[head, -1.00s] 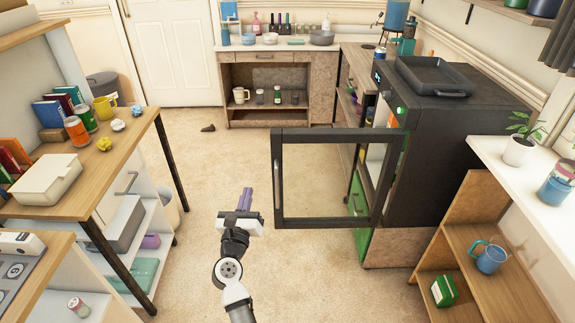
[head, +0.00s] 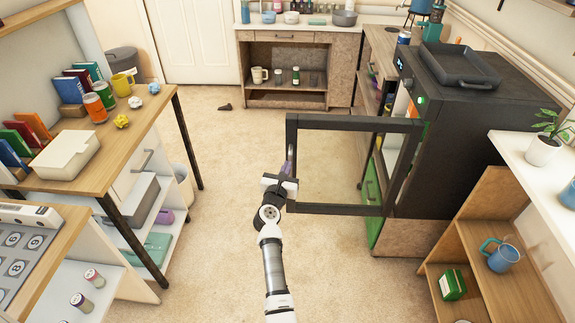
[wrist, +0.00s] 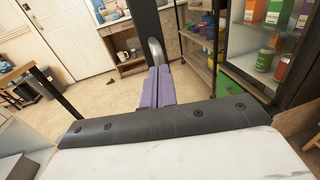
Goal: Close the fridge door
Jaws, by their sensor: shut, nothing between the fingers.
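The black fridge (head: 462,135) stands at the right, and its glass door (head: 350,117) is swung wide open toward the left. In the wrist view the door's black frame edge (wrist: 146,35) and a grey metal handle (wrist: 156,50) are just beyond my fingertips. My gripper (head: 288,168) is shut and empty, at the door's free left edge. Its purple fingers also show in the wrist view (wrist: 157,84), pointing at the handle. I cannot tell whether they touch it. Cans and cartons stand on shelves inside the fridge (wrist: 265,40).
A desk (head: 140,115) with books, cans and a white box is at the left. A wooden shelf (head: 480,240) with a blue mug is at the right. A low cabinet (head: 288,65) stands at the back. The floor (head: 225,190) between is clear.

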